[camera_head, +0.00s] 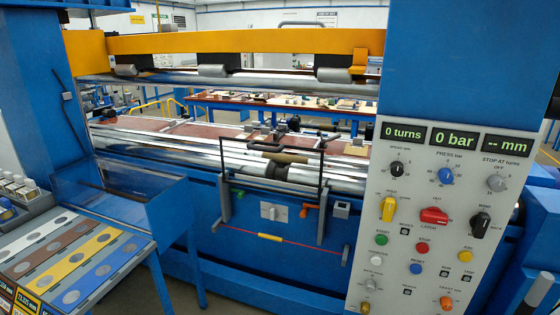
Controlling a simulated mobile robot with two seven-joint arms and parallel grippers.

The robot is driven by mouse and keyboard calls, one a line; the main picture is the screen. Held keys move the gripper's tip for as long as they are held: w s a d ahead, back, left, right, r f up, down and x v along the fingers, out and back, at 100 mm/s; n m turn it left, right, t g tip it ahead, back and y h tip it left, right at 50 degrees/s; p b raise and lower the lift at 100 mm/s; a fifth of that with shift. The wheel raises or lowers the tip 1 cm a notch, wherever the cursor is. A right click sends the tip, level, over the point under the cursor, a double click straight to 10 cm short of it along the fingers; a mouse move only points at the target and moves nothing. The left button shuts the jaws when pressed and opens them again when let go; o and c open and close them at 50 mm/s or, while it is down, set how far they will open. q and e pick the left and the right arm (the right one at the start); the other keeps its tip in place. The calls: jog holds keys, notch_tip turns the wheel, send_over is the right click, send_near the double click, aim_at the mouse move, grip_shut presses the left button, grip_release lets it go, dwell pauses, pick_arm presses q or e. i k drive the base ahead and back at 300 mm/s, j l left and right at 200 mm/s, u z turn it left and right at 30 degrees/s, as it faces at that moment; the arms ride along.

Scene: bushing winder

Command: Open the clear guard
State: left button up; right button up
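The clear guard (272,183) is a see-through panel between two thin dark side bars at the middle of the machine's front. It stands roughly upright before the shiny rollers, which show through it. A black bar handle (267,147) sits near its top edge. Grey brackets hold the side bars at the lower left (225,203) and lower right (322,222). The panel is hard to see, so its exact edges are unclear. Neither of my grippers shows in the head view, and nothing is seen touching the guard.
A control panel (428,230) with displays, knobs and buttons stands at the right. A red cord (270,237) runs below the guard, under a grey switch box (273,211). A blue tray (118,205) and a rack of coloured strips (75,255) are at the left.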

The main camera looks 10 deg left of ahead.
aim_at(250, 145)
jog(key=k+j+u, duration=0.15)
jog(key=k+u, duration=0.2)
jog(key=k, duration=0.3)
jog(key=i+u, duration=0.25)
jog(key=u, duration=0.15)
jog(key=i+l+u, duration=0.1)
jog(key=u, duration=0.35)
jog(key=i+l, duration=0.25)
jog(key=i, duration=0.15)
jog(key=i+l, duration=0.25)
jog(key=i, duration=0.2)
jog(key=i+l, duration=0.3)
jog(key=i, duration=0.1)
